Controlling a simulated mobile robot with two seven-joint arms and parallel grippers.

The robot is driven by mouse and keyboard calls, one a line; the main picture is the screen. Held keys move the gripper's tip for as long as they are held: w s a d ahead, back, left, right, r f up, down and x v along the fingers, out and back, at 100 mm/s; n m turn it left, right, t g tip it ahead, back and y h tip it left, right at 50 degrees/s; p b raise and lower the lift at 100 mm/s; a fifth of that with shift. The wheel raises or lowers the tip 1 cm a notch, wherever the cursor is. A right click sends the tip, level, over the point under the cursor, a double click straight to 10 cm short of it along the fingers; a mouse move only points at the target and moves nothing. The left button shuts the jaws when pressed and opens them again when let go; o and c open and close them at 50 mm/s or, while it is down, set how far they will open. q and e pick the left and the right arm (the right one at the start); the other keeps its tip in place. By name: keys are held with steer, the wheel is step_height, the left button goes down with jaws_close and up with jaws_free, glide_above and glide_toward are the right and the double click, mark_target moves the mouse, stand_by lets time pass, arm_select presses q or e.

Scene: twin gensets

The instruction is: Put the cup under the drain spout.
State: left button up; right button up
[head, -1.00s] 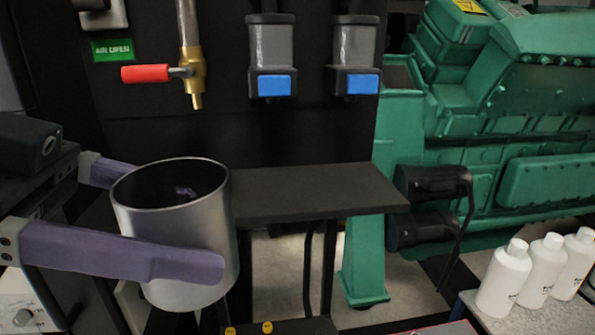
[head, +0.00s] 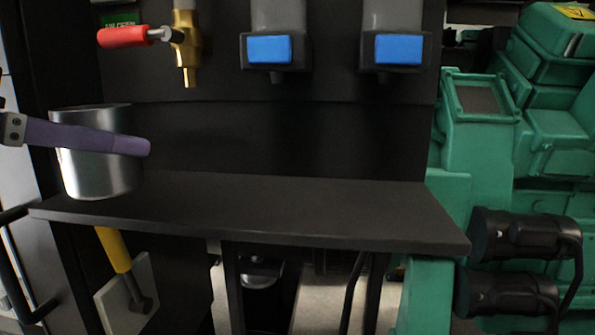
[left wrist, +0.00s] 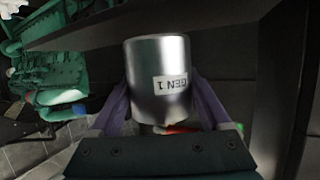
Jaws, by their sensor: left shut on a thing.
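The silver metal cup (head: 85,178) is upright at the left end of the black shelf in the head view. I cannot tell whether its base touches the shelf. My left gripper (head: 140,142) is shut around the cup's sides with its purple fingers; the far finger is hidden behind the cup. In the left wrist view the cup (left wrist: 150,60) sits between both fingers, with a "GEN 1" label facing the camera. The brass drain spout (head: 187,62) with a red handle (head: 125,37) is above and to the right of the cup. My right gripper is not in view.
The black shelf (head: 300,212) is bare right of the cup. Two grey units with blue fronts (head: 270,48) (head: 398,48) hang above it. A green engine (head: 475,150) stands at right, with black cylinders (head: 520,235) beside the shelf's right end. A yellow-handled lever (head: 113,250) is below the shelf.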

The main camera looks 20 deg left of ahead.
arm_select(q)
steer(key=w+p, duration=0.1)
steer(key=w, duration=0.1)
steer(key=w+r+p, duration=0.1)
steer(key=w, duration=0.1)
steer(key=w+d+p, duration=0.1)
steer(key=w+p, duration=0.1)
steer(key=w, duration=0.1)
steer(key=shift+d+r, duration=0.1)
steer(key=shift+r, duration=0.05)
steer(key=x, duration=0.1)
steer(key=p+x, duration=0.1)
steer(key=x, duration=0.2)
steer(key=shift+w+r+p, duration=0.2)
steer(key=shift+r+p, duration=0.15)
steer(key=shift+p, duration=0.05)
steer(key=shift+w+f, duration=0.15)
step_height(320, 180, down, 3)
steer(key=shift+f+p, duration=0.1)
steer(key=shift+p, duration=0.85)
steer(key=shift+f, duration=0.2)
steer(key=shift+f, duration=0.1)
steer(key=o, duration=1.2)
steer(key=shift+o, duration=1.3)
